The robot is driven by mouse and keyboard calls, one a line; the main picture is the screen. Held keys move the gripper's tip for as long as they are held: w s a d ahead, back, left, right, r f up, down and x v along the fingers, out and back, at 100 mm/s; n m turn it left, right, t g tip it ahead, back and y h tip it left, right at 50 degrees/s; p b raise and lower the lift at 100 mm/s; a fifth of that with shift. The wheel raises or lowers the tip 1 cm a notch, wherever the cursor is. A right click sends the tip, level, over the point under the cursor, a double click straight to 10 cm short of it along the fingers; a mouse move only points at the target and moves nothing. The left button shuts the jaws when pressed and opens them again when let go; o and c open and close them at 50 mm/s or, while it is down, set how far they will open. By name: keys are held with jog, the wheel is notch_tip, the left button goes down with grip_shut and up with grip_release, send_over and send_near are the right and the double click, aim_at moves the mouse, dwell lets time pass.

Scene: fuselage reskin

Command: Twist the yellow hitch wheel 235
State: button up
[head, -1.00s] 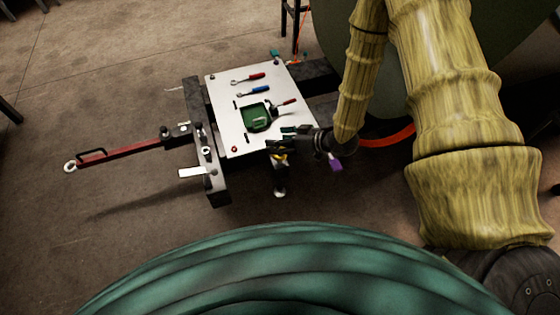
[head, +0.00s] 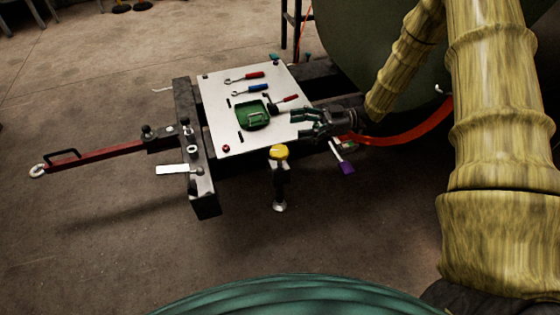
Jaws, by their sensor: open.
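The yellow hitch wheel (head: 279,152) sits on top of a dark upright post beside the near right edge of the white board, and it is in plain view. My gripper (head: 293,124) is open and empty. It is to the upper right of the wheel in the picture, over the right edge of the white board, with its fingers pointing left. The gripper and wheel appear apart. The height of the gripper above the board is hard to tell.
A red tow bar (head: 95,157) reaches left. A purple-handled item (head: 346,167) lies below my wrist. Floor at the left is open.

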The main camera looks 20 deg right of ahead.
jog(key=b, duration=0.6)
send_near(280, 150)
jog(key=a, duration=0.3)
jog(key=shift+n+g, duration=0.4)
jog(key=a+b, duration=0.1)
jog(key=a, duration=0.1)
jog(key=a+b, duration=0.1)
jog(key=w+a, duration=0.1)
jog(key=a, duration=0.1)
jog(key=shift+a+f+b, duration=0.25)
jog(key=shift+a+b, duration=0.15)
jog(key=shift+w+a+r, duration=0.1)
jog(key=shift+a+r, duration=0.05)
jog(key=shift+a, duration=0.5)
jog(key=c, duration=1)
jog(key=shift+c, duration=0.2)
jog(key=shift+r+t+p, duration=0.15)
jog(key=shift+t+p, duration=0.15)
jog(key=shift+p, duration=0.15)
